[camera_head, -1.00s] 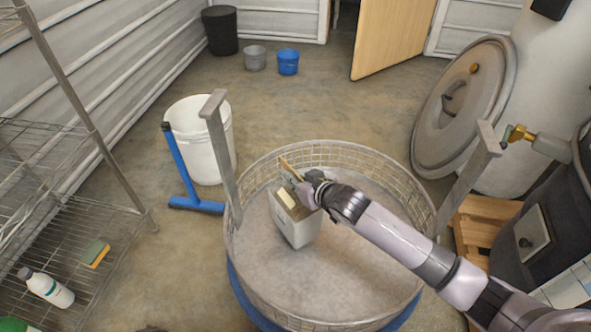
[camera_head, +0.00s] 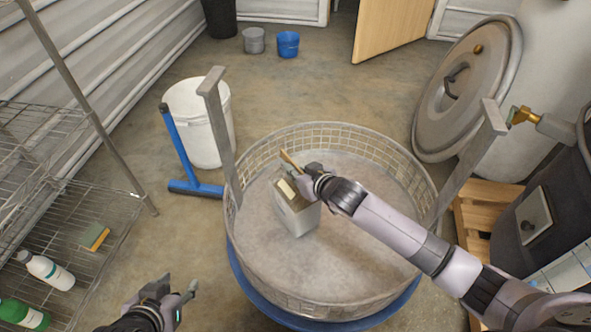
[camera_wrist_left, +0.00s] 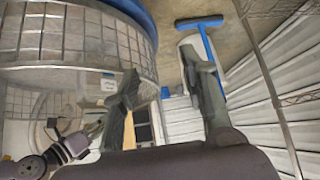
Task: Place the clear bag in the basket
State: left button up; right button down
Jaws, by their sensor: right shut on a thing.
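The clear bag (camera_head: 297,213) is a boxy, greyish, see-through bag with pale contents and a small yellowish label near its top. My right gripper (camera_head: 302,181) is shut on its top edge and partly hides it. The bag hangs upright inside the rim of the large round wire basket (camera_head: 262,283); I cannot tell whether it touches the basket's floor. My left gripper (camera_head: 180,283) is open and empty, outside the basket at its lower left. In the left wrist view, its fingers (camera_wrist_left: 165,92) are apart, with the basket (camera_wrist_left: 60,40) beyond them.
Two grey uprights (camera_head: 218,135) stand at the basket's sides. A white bucket (camera_head: 200,120) and a blue squeegee (camera_head: 181,150) are at the left, near a wire shelf (camera_head: 60,215) with bottles. A round metal lid (camera_head: 470,90) and a wooden pallet (camera_head: 485,215) are at the right.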

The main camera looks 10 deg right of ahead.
jog(key=shift+w+r, duration=0.1)
jog(key=shift+r, duration=0.1)
jog(key=c, duration=2.1)
grip_release()
jog(key=shift+f, duration=0.25)
jog(key=o, duration=0.4)
jog(key=shift+r, duration=0.15)
jog(key=p+v, duration=0.2)
jog(key=v, duration=0.3)
jog(key=shift+r, duration=0.1)
jog(key=shift+v, duration=1.05)
pick_arm(q)
jog(key=s+a+g+y+p, duration=0.1)
jog(key=s+g, duration=0.3)
jog(key=s, duration=0.4)
jog(key=shift+a+f, duration=0.35)
jog(key=shift+a, duration=0.45)
pick_arm(e)
jog(key=s+d+f+g+h, duration=0.1)
jog(key=s+d+g, duration=0.1)
jog(key=s, duration=0.7)
jog(key=s+d+f+m+g+h, duration=0.1)
jog(key=s+d+g+h, duration=0.1)
jog(key=s, duration=0.8)
jog(key=s+d+f+m+g+h, duration=0.1)
jog(key=s+d+g, duration=0.1)
jog(key=s, duration=0.8)
jog(key=shift+d+g, duration=0.4)
jog(key=shift+g, duration=0.5)
